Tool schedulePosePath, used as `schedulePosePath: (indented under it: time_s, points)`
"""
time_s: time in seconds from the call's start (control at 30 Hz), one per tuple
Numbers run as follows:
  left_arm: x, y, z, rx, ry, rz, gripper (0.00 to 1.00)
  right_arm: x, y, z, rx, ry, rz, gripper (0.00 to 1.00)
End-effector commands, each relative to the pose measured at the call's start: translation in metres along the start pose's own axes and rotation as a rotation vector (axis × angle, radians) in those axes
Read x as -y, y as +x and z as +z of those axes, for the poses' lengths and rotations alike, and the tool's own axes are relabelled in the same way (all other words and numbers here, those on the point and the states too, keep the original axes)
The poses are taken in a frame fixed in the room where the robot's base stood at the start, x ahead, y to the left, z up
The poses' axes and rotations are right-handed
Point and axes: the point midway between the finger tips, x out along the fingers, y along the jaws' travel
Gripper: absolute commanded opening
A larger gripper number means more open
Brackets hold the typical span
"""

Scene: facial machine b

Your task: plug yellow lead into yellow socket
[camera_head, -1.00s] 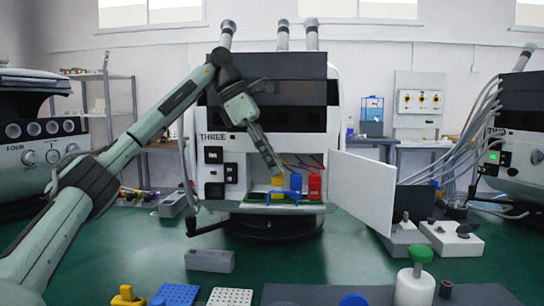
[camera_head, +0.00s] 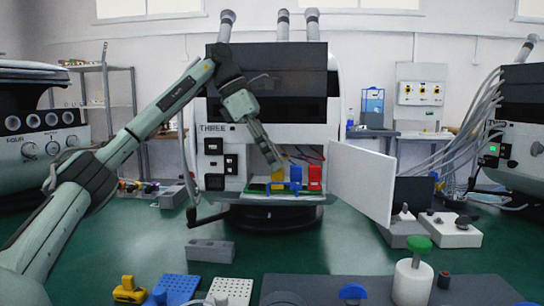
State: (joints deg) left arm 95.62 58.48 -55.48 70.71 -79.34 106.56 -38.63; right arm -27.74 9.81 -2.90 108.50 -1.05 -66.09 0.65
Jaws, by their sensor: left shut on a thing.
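My left gripper (camera_head: 272,161) reaches down into the lit open compartment of the grey machine marked THREE (camera_head: 262,138). It is shut at the top of a yellow piece (camera_head: 277,175), which appears to be the yellow lead's plug. Gripper and plug overlap in this view, and the yellow socket cannot be told apart from the plug. A blue block (camera_head: 296,175) and a red block (camera_head: 314,174) stand just right of the yellow piece. Thin red and purple wires (camera_head: 307,157) run behind them. My right gripper is out of view.
The compartment's white door (camera_head: 361,181) stands open to the right. A grey block (camera_head: 210,251) lies on the green floor in front. Along the near edge are blue and white perforated blocks, a yellow piece (camera_head: 128,290) and a green-knobbed white cylinder (camera_head: 412,282).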

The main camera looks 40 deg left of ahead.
Motion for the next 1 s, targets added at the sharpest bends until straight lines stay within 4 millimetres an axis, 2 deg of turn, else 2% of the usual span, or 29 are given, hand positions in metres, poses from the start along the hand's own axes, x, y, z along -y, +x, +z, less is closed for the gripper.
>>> schedulePosePath:
  time_s: [0.07, 0.1, 0.3, 0.67, 0.77, 1.0]
  points:
    - [0.000, 0.001, 0.000, -0.001, 0.000, 0.000, 0.00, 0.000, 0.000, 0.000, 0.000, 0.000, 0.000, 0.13]
    - [0.000, 0.001, 0.000, -0.001, 0.000, 0.000, 0.19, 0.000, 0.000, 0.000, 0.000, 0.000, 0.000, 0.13]
    - [0.000, 0.001, 0.000, -0.001, 0.000, -0.001, 0.42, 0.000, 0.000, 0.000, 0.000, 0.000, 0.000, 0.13]
    - [0.000, -0.004, 0.000, 0.000, 0.000, 0.000, 0.42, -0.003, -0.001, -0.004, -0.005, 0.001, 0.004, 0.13]
    - [-0.001, -0.017, 0.001, 0.002, -0.001, 0.002, 0.42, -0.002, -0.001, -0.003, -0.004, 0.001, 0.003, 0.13]
    - [0.000, -0.070, 0.001, 0.002, 0.000, 0.003, 0.42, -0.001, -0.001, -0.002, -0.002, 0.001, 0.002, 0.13]
